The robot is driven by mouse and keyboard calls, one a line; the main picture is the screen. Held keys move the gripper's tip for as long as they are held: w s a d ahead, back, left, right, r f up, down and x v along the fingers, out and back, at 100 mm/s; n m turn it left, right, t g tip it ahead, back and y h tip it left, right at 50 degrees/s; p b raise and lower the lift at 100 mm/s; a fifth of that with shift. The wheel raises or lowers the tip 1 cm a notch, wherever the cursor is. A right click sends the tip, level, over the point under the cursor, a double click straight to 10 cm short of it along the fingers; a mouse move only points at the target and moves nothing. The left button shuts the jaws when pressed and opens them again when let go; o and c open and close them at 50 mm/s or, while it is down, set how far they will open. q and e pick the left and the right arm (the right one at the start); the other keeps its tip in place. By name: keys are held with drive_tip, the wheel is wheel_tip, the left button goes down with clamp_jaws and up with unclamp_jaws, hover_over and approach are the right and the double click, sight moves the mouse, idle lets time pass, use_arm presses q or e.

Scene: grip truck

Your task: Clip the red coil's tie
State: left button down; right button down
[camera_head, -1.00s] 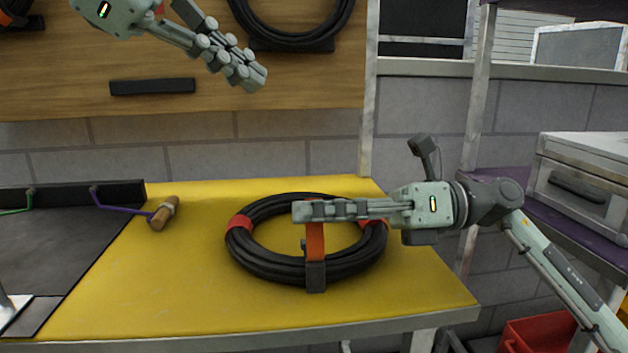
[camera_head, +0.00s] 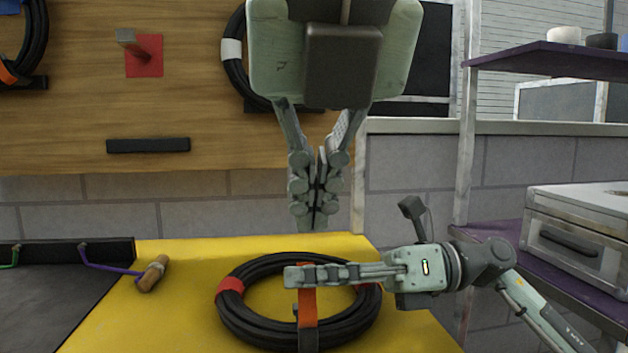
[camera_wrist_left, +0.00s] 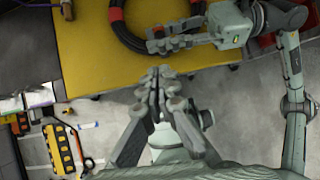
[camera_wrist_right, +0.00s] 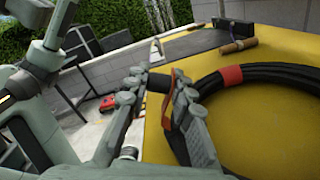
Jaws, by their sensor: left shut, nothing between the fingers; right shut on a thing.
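The red coil is a black cable ring (camera_head: 243,322) with red bands, lying on the yellow tabletop. An orange-red tie strap (camera_head: 307,306) with a black end stands at its near side. My right gripper (camera_head: 290,277) reaches over the coil from the right, shut on the strap's upper part. In the right wrist view the strap (camera_wrist_right: 168,112) shows between the fingers, beside the coil (camera_wrist_right: 285,76). My left gripper (camera_head: 318,222) points down, shut and empty, above the coil's far side in the picture. In the left wrist view its closed tips (camera_wrist_left: 160,72) show, with the coil (camera_wrist_left: 124,32) beyond.
A wooden-handled tool (camera_head: 154,273) on a purple cord lies at the table's left, beside a dark mat (camera_head: 50,305). A wooden board (camera_head: 180,90) at the back carries hung coils and a red square (camera_head: 143,56). A grey case (camera_head: 578,225) stands on the purple shelf at right.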

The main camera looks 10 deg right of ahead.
drive_tip(key=shift+r, duration=0.1)
use_arm(q)
drive_tip(key=w+r+x, duration=0.1)
drive_tip(key=x, duration=0.8)
drive_tip(key=shift+w, duration=0.45)
drive_tip(key=shift+f, duration=0.15)
